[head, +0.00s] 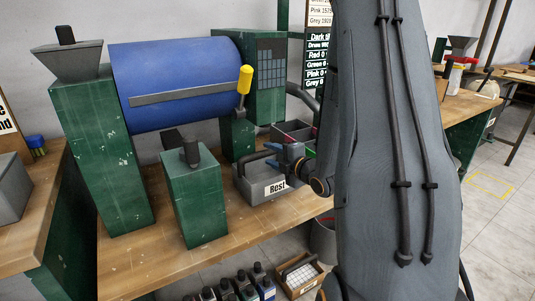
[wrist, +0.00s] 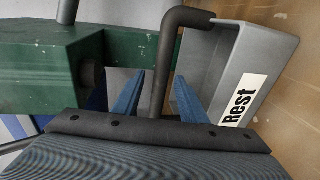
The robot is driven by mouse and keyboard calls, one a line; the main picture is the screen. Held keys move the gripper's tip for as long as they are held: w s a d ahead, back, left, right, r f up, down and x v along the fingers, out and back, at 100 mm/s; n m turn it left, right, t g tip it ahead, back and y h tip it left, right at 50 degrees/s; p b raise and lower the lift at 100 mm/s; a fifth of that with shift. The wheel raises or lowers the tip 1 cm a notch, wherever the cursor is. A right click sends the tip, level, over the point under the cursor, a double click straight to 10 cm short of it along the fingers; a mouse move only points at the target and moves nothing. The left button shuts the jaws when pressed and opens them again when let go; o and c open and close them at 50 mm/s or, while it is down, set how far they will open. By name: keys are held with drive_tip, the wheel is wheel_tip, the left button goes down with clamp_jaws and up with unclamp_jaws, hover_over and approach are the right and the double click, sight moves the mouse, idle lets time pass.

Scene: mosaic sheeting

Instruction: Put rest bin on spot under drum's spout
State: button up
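The rest bin (head: 262,187) is a grey tub labelled "Rest", upright on the wooden bench right of the front green box. Its dark bar handle shows in the wrist view (wrist: 168,60). The blue drum (head: 175,85) lies between green supports behind; I cannot make out its spout or a marked spot. My gripper (head: 283,156) is at the bin's handle end. In the wrist view its blue fingers (wrist: 158,98) stand apart on either side of the handle bar, with gaps showing. The bin's grey wall (wrist: 262,45) is at the right there.
A green box (head: 197,195) with dark knobs stands left of the bin, close in front of the drum. A yellow-handled lever (head: 245,80) hangs at the drum's right end. Small dark bins (head: 295,130) stand behind the rest bin. Bare bench (head: 250,228) lies in front.

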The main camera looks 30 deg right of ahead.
drive_tip(key=a+v, duration=0.1)
drive_tip(key=v, duration=0.7)
drive_tip(key=s+a+f+m+g+h, duration=0.1)
drive_tip(key=s+a+m+g+h, duration=0.2)
drive_tip(key=a+m+g, duration=0.55)
drive_tip(key=s+a+r+m+g+y, duration=0.1)
drive_tip(key=s+a+r+m+g, duration=0.1)
drive_tip(key=s+a, duration=0.6)
drive_tip(key=s+a+r+m+g+y, duration=0.1)
drive_tip(key=s+a+m+g, duration=0.4)
drive_tip(key=s, duration=0.5)
drive_tip(key=a+r+m, duration=0.1)
drive_tip(key=a+m, duration=0.1)
drive_tip(key=a, duration=0.1)
drive_tip(key=shift+s+r, duration=0.25)
drive_tip(key=shift+s, duration=0.05)
